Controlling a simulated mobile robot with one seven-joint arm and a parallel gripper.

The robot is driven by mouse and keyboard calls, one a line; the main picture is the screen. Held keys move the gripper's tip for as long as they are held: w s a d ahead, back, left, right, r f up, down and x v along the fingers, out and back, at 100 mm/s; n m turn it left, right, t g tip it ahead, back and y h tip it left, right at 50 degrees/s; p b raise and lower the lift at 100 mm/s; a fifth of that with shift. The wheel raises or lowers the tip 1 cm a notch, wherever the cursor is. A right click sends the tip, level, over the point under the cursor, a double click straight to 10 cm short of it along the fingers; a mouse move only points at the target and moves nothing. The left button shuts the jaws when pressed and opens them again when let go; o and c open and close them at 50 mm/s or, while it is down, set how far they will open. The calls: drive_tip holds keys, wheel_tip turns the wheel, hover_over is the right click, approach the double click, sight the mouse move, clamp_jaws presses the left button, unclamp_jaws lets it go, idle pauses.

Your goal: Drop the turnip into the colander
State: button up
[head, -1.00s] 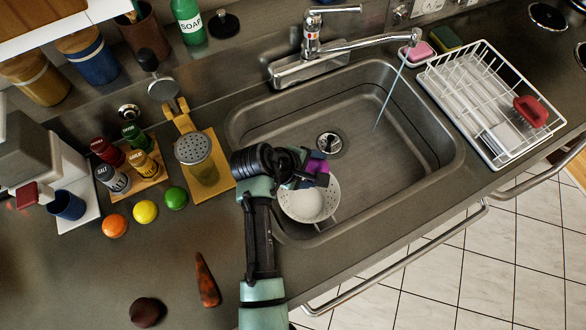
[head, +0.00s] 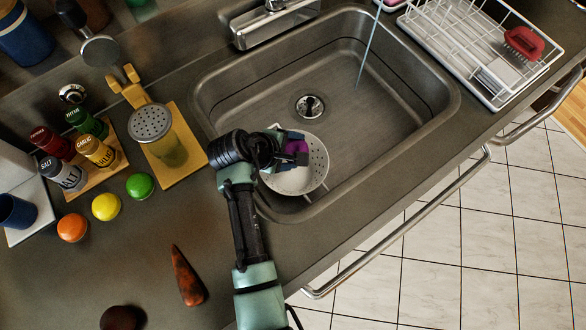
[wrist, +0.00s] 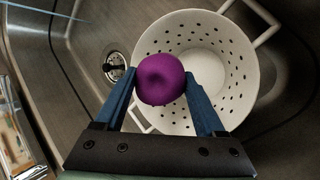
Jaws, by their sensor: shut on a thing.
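The purple turnip (wrist: 160,79) is held between the two blue fingers of my gripper (wrist: 160,92) in the wrist view. In the head view the turnip (head: 297,147) shows at the tip of my gripper (head: 293,150), partly hidden by it. The white colander (head: 312,176) with round holes sits in the sink. In the wrist view the colander (wrist: 236,75) lies beyond the turnip, its open top facing the camera and its inside empty where visible. The turnip overlaps the colander's left part there.
The steel sink (head: 385,130) surrounds the colander, with a drain (head: 310,106) beside it. A thin stream of water (head: 367,50) falls from above into the sink. A cheese grater-like shaker (head: 160,135), spice jars and fruit stand on the left counter. A dish rack (head: 480,50) stands right.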

drive_tip(key=shift+f, duration=0.35)
drive_tip(key=o, duration=1.4)
drive_tip(key=v, duration=1.3)
drive_tip(key=shift+p, duration=0.3)
drive_tip(key=shift+a, duration=0.1)
